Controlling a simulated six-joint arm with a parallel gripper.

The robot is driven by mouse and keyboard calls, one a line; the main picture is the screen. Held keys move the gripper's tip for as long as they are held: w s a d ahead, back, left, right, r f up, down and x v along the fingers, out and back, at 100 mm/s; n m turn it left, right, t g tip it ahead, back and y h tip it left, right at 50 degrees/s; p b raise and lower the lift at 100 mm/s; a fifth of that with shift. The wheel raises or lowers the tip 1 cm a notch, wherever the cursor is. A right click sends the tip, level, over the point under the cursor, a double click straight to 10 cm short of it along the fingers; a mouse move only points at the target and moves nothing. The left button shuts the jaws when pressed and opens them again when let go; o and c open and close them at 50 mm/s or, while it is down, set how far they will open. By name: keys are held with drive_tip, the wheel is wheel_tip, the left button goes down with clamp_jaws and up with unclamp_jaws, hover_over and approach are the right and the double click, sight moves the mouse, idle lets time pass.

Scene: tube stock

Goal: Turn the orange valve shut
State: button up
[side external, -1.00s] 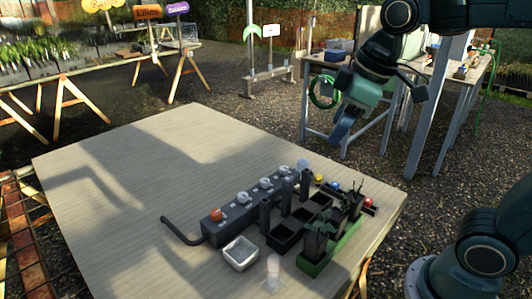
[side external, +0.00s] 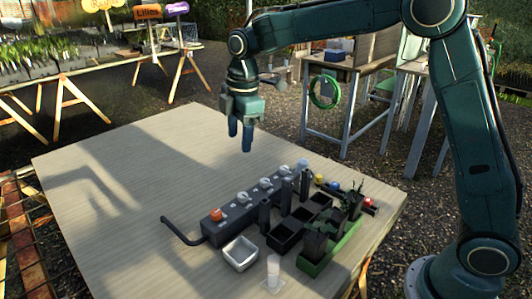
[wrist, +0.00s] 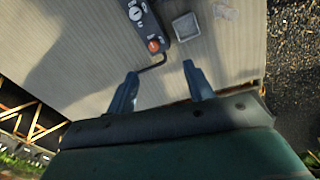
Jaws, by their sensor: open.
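The orange valve (side external: 216,214) is a small round knob at the near left end of a dark grey manifold block (side external: 236,223) on the table. In the wrist view the orange valve (wrist: 153,45) shows above and between my fingers, on the end of the block. Its exact turn position is too small to tell. Several white knobs sit further along the same block. My gripper (side external: 247,140) points down, open and empty, well above the table and behind the block. In the wrist view my gripper (wrist: 160,88) has its two blue fingers spread wide apart, touching nothing.
A dark bent pipe (side external: 181,233) leaves the block's left end. A square white dish (side external: 226,262), a clear cup (side external: 273,271), black pots and a green tray (side external: 312,266) with plants stand in front and right. The table's left half (side external: 110,180) is clear.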

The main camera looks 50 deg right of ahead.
sight(216, 212)
drive_tip(key=w+a+f+n+g, duration=0.1)
drive_tip(key=w+a+f+n, duration=0.3)
drive_tip(key=w+f, duration=0.3)
wheel_tip(216, 212, down, 4)
drive_tip(key=shift+w+f+n, duration=0.2)
drive_tip(key=shift+w+n, duration=0.1)
drive_tip(key=shift+n, duration=0.3)
drive_tip(key=shift+f, duration=0.15)
wheel_tip(216, 212, down, 14)
drive_tip(key=shift+r, duration=0.25)
drive_tip(key=c, duration=1)
